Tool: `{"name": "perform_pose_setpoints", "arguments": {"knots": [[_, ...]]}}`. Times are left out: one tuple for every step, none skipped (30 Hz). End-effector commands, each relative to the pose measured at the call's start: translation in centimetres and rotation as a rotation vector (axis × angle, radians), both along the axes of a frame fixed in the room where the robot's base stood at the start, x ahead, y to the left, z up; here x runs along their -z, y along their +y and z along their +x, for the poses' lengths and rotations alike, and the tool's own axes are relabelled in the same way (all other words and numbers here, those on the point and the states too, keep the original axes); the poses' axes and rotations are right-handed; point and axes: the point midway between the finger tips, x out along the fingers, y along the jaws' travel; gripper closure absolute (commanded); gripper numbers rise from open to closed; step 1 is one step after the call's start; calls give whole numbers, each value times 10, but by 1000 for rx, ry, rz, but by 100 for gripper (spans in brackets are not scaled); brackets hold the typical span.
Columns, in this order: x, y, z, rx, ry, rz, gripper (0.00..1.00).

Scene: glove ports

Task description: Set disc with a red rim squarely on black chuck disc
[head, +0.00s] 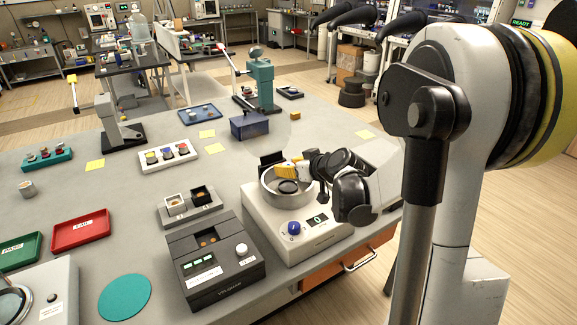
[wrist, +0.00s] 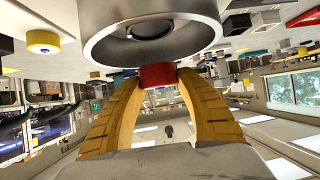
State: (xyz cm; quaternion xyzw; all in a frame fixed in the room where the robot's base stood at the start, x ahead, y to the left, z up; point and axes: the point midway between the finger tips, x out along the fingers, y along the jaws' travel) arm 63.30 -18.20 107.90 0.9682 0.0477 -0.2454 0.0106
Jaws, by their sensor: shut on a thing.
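The disc with a red rim (wrist: 158,77) shows in the wrist view as a red edge between my yellow fingertips. My gripper (wrist: 157,84) is shut on it. In the head view my gripper (head: 282,170) reaches in from the right over the rim of a round metal bowl (head: 267,199). The black chuck disc (head: 288,187) lies inside that bowl; it also shows, partly, in the wrist view (wrist: 148,31). The red-rimmed disc cannot be made out in the head view, and its height above the chuck is hard to tell.
The bowl sits on a white machine (head: 300,245) with a blue knob (head: 294,228). A dark control box (head: 212,265) stands at its left front, and a grey block with two small cups (head: 189,207) behind that. A navy box (head: 250,126) stands behind the bowl.

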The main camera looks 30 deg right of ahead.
Motion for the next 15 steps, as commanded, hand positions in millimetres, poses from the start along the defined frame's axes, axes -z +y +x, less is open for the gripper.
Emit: {"name": "perform_pose_setpoints", "arguments": {"knots": [[10, 0, 0, 0, 0, 0, 88], [13, 0, 0, 0, 0, 0, 88], [17, 0, 0, 0, 0, 0, 88], [20, 0, 0, 0, 0, 0, 88], [23, 0, 0, 0, 0, 0, 88], [27, 0, 0, 0, 0, 0, 88], [29, 0, 0, 0, 0, 0, 88], [31, 0, 0, 0, 0, 0, 88], [33, 0, 0, 0, 0, 0, 88], [35, 0, 0, 0, 0, 0, 88], [36, 0, 0, 0, 0, 0, 88], [36, 0, 0, 0, 0, 0, 88], [37, 0, 0, 0, 0, 0, 88], [37, 0, 0, 0, 0, 0, 88], [36, 0, 0, 0, 0, 0, 88]]}}
